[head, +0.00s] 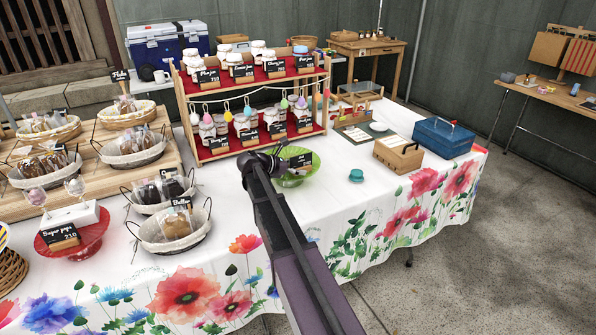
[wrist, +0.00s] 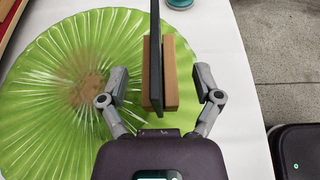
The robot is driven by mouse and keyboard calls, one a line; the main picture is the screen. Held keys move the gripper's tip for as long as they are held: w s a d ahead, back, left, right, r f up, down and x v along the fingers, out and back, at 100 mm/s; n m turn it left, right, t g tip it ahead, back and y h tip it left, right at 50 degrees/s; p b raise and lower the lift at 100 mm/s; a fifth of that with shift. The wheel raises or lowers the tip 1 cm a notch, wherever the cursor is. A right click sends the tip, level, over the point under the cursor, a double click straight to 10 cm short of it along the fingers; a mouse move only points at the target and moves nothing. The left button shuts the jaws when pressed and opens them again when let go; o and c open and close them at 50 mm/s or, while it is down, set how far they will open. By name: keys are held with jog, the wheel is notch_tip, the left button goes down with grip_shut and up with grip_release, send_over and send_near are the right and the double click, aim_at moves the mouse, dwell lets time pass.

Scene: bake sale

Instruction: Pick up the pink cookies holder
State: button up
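A small sign holder, a wooden block (wrist: 170,75) with an upright black card (wrist: 155,60), stands on a green ribbed plate (wrist: 45,120). The card (head: 301,160) also shows in the head view; its words are too small to read, so I cannot confirm it is the pink cookies holder. No pink cookies show on the plate (head: 315,165). My gripper (wrist: 160,86) is open, with one finger on each side of the block and a gap to each. In the head view my gripper (head: 278,164) is over the plate, and my arm hides part of it.
A red two-tier shelf of jars (head: 222,146) stands just behind the plate. A teal round item (head: 356,175) and a wooden box (head: 398,156) lie to the right. Bread baskets (head: 175,228) stand to the left. The white cloth in front of the plate is mostly clear.

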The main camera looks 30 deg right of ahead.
aim_at(298, 158)
grip_shut()
jog(key=shift+r, duration=0.15)
jog(key=shift+r+p, duration=1.8)
jog(key=shift+p, duration=0.15)
jog(key=s+d+r+p, duration=0.1)
jog(key=s+d, duration=0.9)
jog(key=s, duration=0.2)
jog(key=shift+s, duration=0.25)
jog(key=shift+r, duration=0.1)
